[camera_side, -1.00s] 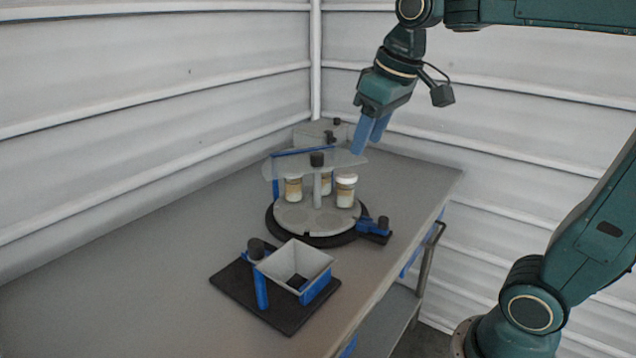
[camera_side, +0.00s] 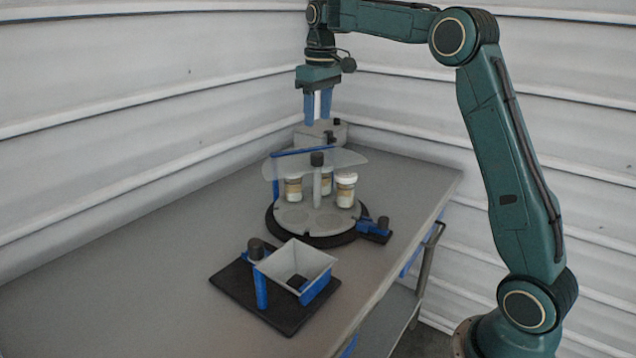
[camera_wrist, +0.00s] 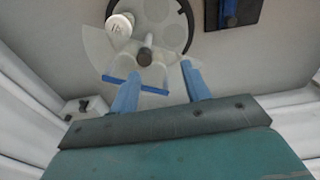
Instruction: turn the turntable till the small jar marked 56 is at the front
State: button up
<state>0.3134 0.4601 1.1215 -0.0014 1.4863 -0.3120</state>
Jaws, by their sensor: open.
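The turntable (camera_side: 292,218) is a grey disc on a black base, with a central post topped by a dark knob (camera_side: 317,159). Several small white-lidded jars stand on it: one at the right (camera_side: 346,190), one at the left (camera_side: 293,188), and one behind the post (camera_side: 326,182). Their marks are too small to read in the side view. In the wrist view one lid (camera_wrist: 120,26) bears a mark that I cannot read for sure. A clear plate (camera_side: 348,160) lies above the jars. My gripper (camera_side: 318,120) is open and empty, pointing down, above and behind the turntable.
A grey hopper (camera_side: 295,264) with blue supports stands on a black plate in front of the turntable. A grey box (camera_side: 308,136) stands behind it. A blue bar (camera_side: 303,151) runs at the turntable's back. A blue latch-like part (camera_side: 372,226) sits at its right. The table's left is clear.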

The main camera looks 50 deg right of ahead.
jog(key=shift+g, duration=0.4)
jog(key=w+d+f, duration=0.1)
jog(key=d+f, duration=0.1)
jog(key=w+d+f, duration=0.1)
jog(key=w+d, duration=0.1)
jog(key=shift+w+d+f, duration=0.2)
jog(key=shift+f, duration=0.2)
jog(key=shift+f, duration=0.1)
